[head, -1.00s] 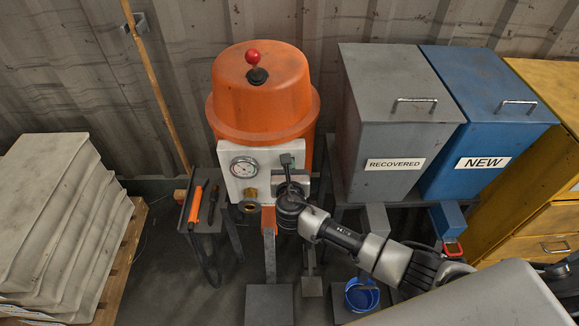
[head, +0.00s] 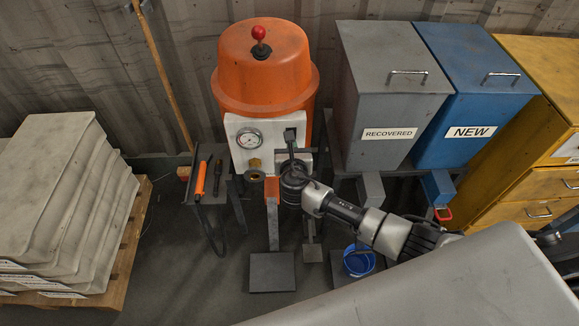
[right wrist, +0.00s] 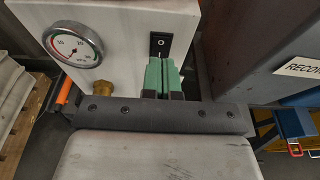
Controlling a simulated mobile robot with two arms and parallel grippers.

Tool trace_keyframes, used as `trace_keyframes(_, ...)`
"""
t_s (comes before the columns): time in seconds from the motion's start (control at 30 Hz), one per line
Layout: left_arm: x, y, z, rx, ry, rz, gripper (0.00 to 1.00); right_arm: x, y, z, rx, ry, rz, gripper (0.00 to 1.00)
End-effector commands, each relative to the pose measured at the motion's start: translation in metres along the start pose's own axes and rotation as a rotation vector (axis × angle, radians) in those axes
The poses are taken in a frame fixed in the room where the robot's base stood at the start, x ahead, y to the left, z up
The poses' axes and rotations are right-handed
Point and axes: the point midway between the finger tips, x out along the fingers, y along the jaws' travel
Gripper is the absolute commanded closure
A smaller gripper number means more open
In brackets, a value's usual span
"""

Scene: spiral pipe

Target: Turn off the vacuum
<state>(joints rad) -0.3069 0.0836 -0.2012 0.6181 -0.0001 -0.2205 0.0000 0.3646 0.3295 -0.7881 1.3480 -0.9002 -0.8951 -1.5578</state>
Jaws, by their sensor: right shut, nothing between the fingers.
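The vacuum machine is an orange tank (head: 262,72) with a white front panel (head: 238,124). The panel carries a round gauge (head: 249,140). The right wrist view shows the gauge (right wrist: 73,43) and a small black switch (right wrist: 160,43) marked with a white circle, on the panel's right side. My right gripper (right wrist: 164,78) has its green fingers pressed together, empty, just below the switch in the picture. Contact with the switch cannot be told. In the head view my right gripper (head: 290,150) is in front of the panel's right part. My left gripper is not in view.
A grey RECOVERED bin (head: 385,95) and a blue NEW bin (head: 475,95) stand at right, with yellow drawers (head: 540,190) beside them. A small side table (head: 216,190) holds tools. A blue bucket (head: 358,262) is on the floor. Stacked sacks (head: 60,200) are at left.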

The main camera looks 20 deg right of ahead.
Motion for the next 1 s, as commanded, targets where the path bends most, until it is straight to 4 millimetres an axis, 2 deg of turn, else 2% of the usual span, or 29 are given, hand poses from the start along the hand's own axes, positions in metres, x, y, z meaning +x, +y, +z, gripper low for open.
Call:
trace_keyframes(0.17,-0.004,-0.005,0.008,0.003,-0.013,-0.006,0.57,-0.027,0.0,0.005,0.002,0.001,0.003,1.0)
trace_keyframes(0.4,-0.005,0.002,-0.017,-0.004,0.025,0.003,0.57,-0.068,0.0,0.012,0.001,0.002,0.003,1.0)
trace_keyframes(0.5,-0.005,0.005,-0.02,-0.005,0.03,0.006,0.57,-0.08,0.001,0.015,0.001,0.001,0.003,1.0)
trace_keyframes(0.7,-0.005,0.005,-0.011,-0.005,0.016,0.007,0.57,-0.091,0.0,0.018,0.001,0.0,0.001,1.0)
trace_keyframes(1.0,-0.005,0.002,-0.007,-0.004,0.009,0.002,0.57,-0.091,0.001,0.018,0.0,0.0,0.001,1.0)
